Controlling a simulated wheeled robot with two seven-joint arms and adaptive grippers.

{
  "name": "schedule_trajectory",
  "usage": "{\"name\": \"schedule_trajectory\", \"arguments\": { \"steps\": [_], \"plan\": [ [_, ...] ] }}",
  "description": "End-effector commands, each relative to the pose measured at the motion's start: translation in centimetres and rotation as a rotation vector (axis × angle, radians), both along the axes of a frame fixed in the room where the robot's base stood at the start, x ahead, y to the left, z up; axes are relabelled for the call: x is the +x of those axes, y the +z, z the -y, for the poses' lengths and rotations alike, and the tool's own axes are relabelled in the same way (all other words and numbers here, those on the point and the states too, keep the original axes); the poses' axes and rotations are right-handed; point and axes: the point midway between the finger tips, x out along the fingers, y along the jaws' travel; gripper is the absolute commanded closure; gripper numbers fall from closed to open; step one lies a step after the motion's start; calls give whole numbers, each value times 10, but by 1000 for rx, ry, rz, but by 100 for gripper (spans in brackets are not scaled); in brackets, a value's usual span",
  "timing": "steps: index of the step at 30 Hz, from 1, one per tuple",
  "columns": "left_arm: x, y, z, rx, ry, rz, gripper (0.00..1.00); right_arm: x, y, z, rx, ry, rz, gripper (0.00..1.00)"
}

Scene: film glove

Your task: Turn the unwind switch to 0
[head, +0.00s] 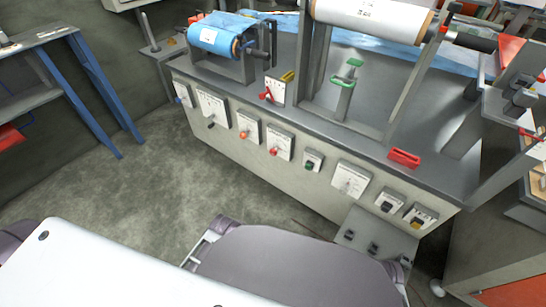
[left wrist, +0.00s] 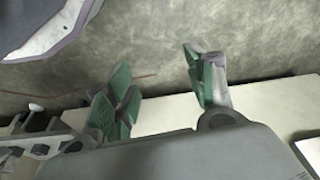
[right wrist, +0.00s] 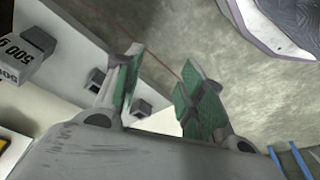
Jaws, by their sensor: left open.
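Several switch plates line the front of the grey machine in the head view. They include a plate with a black knob (head: 211,123), one with an orange knob (head: 244,133), one with a red knob (head: 273,151), a green switch (head: 311,163) and a pale dial plate (head: 351,180). Their labels are too small to read, so I cannot tell which is the unwind switch. My left gripper (left wrist: 160,85) is open and empty, with floor and a pale surface behind it. My right gripper (right wrist: 163,80) is open and empty over the floor. Neither gripper shows in the head view.
A blue film roll (head: 214,37) and a white roll (head: 370,15) sit on the machine. A red block (head: 404,158) lies near its edge. A blue-legged bench (head: 92,80) stands left. A 500 g weight (right wrist: 27,50) shows beside my right gripper. Floor between bench and machine is clear.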

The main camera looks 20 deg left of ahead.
Motion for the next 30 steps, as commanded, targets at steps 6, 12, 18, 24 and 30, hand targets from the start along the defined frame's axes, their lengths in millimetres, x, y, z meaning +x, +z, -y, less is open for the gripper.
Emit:
{"name": "schedule_trajectory", "arguments": {
  "steps": [6, 12, 18, 24, 30],
  "plan": [
    [3, 8, 0, -1, 2, 13, 46, 3, 8, 0, 1, -2, 12, 60],
    [4, 19, 0, -1, 3, 24, 46, 4, 19, 1, 1, -3, 23, 60],
    [2, 30, -1, -1, 5, 33, 46, 2, 30, 1, 1, -5, 33, 60],
    [-1, 42, -2, -2, 7, 45, 46, -2, 42, 2, 2, -6, 43, 60],
    [-6, 52, -3, -2, 8, 52, 46, -6, 52, 3, 2, -8, 52, 60]
  ]
}}
